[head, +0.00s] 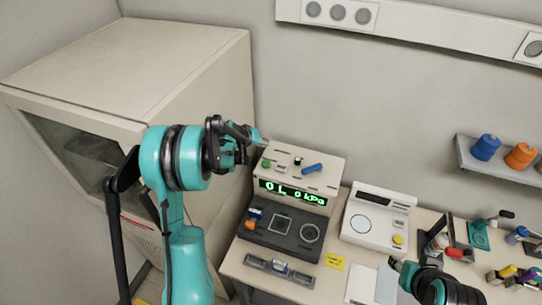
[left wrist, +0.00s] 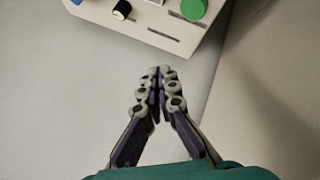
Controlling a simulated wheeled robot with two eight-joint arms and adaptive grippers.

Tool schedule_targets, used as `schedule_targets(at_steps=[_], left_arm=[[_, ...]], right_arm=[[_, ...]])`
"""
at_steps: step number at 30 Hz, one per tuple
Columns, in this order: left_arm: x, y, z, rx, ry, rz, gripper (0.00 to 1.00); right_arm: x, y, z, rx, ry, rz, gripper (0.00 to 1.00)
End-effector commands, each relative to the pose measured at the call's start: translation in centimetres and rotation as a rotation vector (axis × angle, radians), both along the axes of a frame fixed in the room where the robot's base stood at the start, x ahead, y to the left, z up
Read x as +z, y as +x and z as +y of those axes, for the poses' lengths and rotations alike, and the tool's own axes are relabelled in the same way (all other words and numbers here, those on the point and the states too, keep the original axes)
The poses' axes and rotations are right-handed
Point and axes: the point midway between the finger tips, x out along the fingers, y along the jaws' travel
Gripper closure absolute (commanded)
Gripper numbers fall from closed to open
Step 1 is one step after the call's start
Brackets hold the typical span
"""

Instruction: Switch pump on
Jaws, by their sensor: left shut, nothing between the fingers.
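The beige instrument box (head: 318,172) stands on the bench with a lit green display (head: 293,192) that reads about "0L 0kPa". No label shows which control is the pump switch. My left gripper (head: 263,143) is shut and empty, above the back left corner of the box. In the left wrist view the closed fingertips (left wrist: 160,70) are apart from the green button (left wrist: 193,8) and black knob (left wrist: 122,9). My right gripper (head: 396,263) is small and partly hidden at the lower right.
A dark grey unit (head: 270,243) sits in front of the box. A white scale-like device (head: 378,215) stands to its right. A large beige cabinet (head: 200,80) rises at the left. Tools crowd the bench's right side, below a shelf with blue (head: 486,148) and orange (head: 520,156) spools.

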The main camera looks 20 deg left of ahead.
Motion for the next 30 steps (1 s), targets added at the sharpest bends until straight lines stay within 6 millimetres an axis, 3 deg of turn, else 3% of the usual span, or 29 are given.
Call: schedule_targets(at_steps=[4, 20, 30], left_arm=[[-0.4, 0.6, 0.7, 0.009, -0.013, -0.005, 1.00], [-1.1, 0.6, 0.8, 0.010, -0.015, -0.005, 1.00], [-4.9, 0.6, 0.8, 0.009, -0.014, -0.006, 1.00]], right_arm=[[0.7, 0.0, 0.0, 0.000, 0.000, 0.000, 0.60], [0.3, 0.0, 0.0, 0.000, 0.000, 0.000, 0.60], [-1.8, 0.0, 0.0, 0.000, 0.000, 0.000, 0.60]])
